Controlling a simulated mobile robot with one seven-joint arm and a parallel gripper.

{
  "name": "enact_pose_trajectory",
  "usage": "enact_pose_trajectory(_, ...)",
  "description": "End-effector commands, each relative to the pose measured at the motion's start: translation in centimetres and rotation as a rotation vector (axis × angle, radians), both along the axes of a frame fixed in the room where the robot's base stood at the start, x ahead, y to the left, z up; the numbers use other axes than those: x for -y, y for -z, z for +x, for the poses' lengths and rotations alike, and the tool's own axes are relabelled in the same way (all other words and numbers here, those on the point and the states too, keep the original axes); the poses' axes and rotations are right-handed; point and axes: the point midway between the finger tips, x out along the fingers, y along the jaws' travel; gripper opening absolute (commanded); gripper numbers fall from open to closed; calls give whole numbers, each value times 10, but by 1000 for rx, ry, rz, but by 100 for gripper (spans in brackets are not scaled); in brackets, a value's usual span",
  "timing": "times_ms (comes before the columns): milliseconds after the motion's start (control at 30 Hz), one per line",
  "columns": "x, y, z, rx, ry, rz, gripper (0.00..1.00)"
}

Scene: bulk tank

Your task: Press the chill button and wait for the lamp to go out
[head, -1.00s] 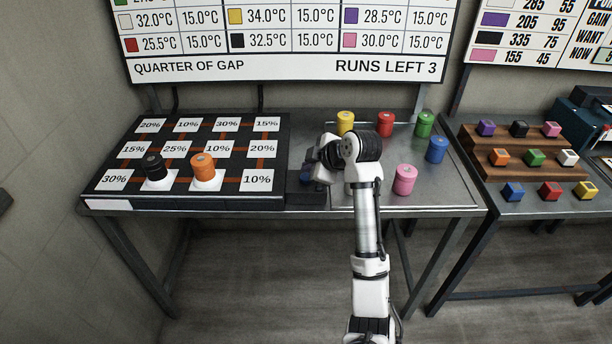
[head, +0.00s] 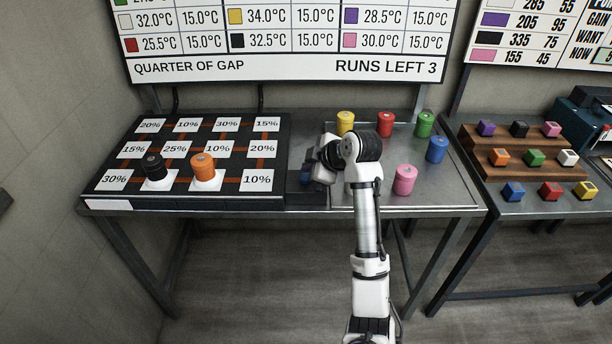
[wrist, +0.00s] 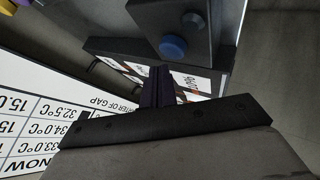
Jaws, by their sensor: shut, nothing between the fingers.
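A dark control box (head: 306,199) sits on the table between the percentage board and the metal tray. In the wrist view the box (wrist: 145,12) carries a round blue button (wrist: 172,46). A smaller dark blue round piece (wrist: 193,20), possibly the lamp, sits beside it and shows no bright glow. My gripper (wrist: 156,72) is shut and empty. Its fingertips appear close to the blue button, with a gap in the picture; I cannot tell whether they touch. In the head view my wrist hides most of the box top.
The percentage board (head: 130,166) holds a black canister (head: 154,166) and an orange canister (head: 203,167). A wall chart (head: 290,68) reads "RUNS LEFT 3". Coloured blocks stand on the right table.

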Motion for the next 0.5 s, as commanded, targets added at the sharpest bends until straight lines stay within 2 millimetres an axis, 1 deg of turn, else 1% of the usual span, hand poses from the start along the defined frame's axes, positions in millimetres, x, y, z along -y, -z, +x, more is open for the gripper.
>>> enact_pose_trajectory(167, 0, 1, 0, 0, 0, 0, 0)
enact_pose_trajectory(400, 0, 9, 0, 0, 1, 1, 0)
enact_pose_trajectory(500, 0, 9, 0, 0, 0, 0, 0)
